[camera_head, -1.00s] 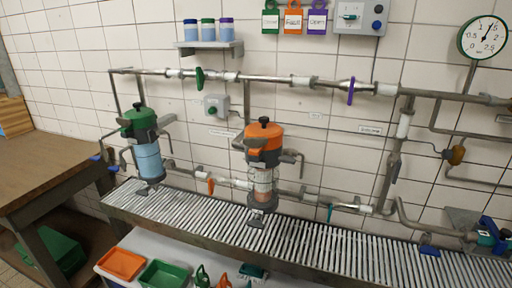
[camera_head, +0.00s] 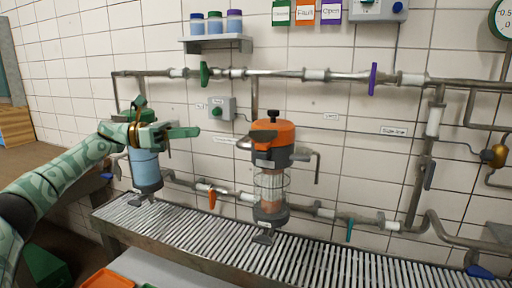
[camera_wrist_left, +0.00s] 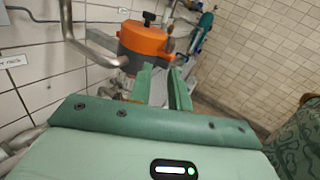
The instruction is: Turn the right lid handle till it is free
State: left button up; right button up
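The right filter housing has an orange lid (camera_head: 273,133) with a black knob (camera_head: 273,115) on top and a grey collar below. A metal bar (camera_head: 246,143) sticks out left of the lid. Beneath is a clear caged body (camera_head: 271,184) with pinkish contents. My left gripper (camera_head: 196,132) points right, in front of the green-lidded left housing and apart from the orange lid. In the left wrist view its two green fingers (camera_wrist_left: 163,72) stand apart with nothing between them, and the orange lid (camera_wrist_left: 143,38) lies beyond. My right gripper is not in view.
The left housing (camera_head: 146,166) with blue contents is partly hidden by my left arm. Pipes with a green valve handle (camera_head: 204,74) and a purple one (camera_head: 373,79) run along the wall. A slatted grating (camera_head: 330,257) lies below. A shelf (camera_head: 217,43) holds several jars.

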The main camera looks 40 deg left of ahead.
pick_arm(q)
jog(key=s+m+g, duration=0.1)
jog(key=m, duration=0.1)
send_near(252, 133)
jog(key=shift+h, duration=0.3)
jog(key=x, duration=1)
jog(key=shift+w+a+f, duration=0.15)
jog(key=shift+w+f, duration=0.1)
jog(key=shift+w, duration=0.1)
grip_shut()
